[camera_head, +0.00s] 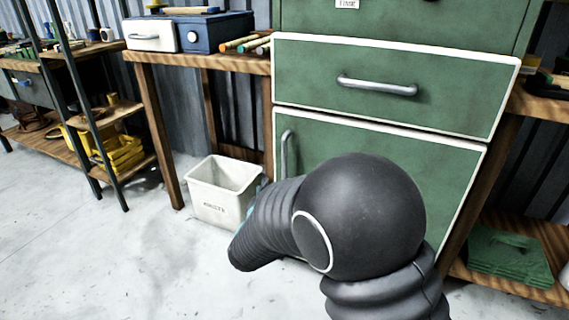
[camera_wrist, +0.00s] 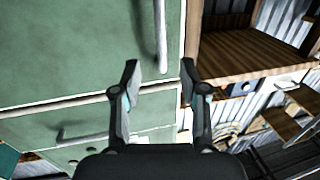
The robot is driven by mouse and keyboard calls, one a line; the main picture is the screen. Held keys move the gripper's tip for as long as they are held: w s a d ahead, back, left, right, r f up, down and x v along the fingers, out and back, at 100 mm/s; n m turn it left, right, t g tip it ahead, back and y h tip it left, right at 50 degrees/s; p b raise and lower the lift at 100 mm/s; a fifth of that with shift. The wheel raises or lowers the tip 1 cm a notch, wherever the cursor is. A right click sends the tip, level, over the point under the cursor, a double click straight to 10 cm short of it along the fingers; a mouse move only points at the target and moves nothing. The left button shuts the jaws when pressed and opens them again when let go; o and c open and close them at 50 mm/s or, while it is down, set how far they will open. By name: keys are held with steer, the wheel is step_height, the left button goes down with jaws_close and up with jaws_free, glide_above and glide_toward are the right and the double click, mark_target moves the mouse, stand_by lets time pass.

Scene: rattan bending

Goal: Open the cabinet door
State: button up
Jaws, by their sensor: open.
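The green cabinet door (camera_head: 340,140) with a pale edge is closed, below a drawer. Its vertical metal handle (camera_head: 284,152) is at the door's left side; my arm covers the handle's lower part. In the wrist view, which looks upside down, the door (camera_wrist: 70,45) fills the upper left. The handle (camera_wrist: 162,35) runs down from the top edge, and its end lines up with the gap between the fingertips. My gripper (camera_wrist: 159,74) is open and empty, with a finger on either side of that line. I cannot tell how far the handle is from the fingers. In the head view my arm mostly hides the gripper.
The closed drawer (camera_head: 395,105) above has a horizontal handle (camera_head: 377,86). A white bin (camera_head: 222,196) stands on the floor left of the door, close to my arm. A wooden workbench (camera_head: 158,125) is behind it. The floor at the left is clear.

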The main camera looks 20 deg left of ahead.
mark_target(284, 163)
steer(key=w, duration=0.4)
steer(key=w+a, duration=0.1)
steer(key=w, duration=0.4)
steer(key=w+a, duration=0.1)
steer(key=w, duration=0.3)
steer(key=shift+w+f+p, duration=0.15)
steer(key=shift+w+p, duration=0.05)
steer(key=shift+p, duration=0.15)
jaws_close()
